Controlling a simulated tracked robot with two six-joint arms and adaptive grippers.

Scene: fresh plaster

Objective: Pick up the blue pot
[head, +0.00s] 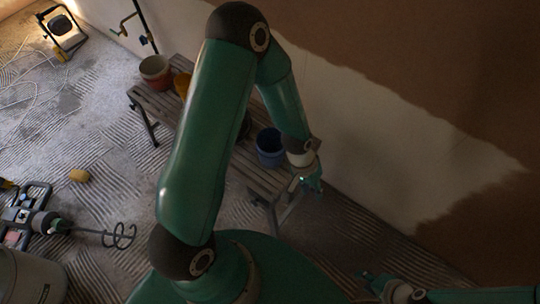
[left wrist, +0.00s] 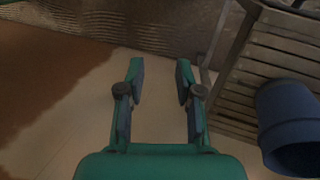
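The blue pot (head: 270,150) stands on a slatted wooden bench (head: 262,178), near the bench's front end. In the left wrist view the pot (left wrist: 287,120) is at the right edge, partly cut off. My left gripper (head: 314,181) is to the right of the pot in the head view, apart from it and off the bench's side. In the left wrist view its two fingers (left wrist: 161,78) are spread with nothing between them. My right gripper (head: 368,281) is low at the right, away from the bench; its fingers are too small and dark to read.
A reddish pot (head: 155,71) and a yellow object (head: 182,84) stand further back on the bench. My left arm hides part of the bench. A partly plastered wall (head: 400,130) runs along the right. A mixer (head: 50,222), yellow sponge (head: 79,175) and work light (head: 60,26) are on the floor.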

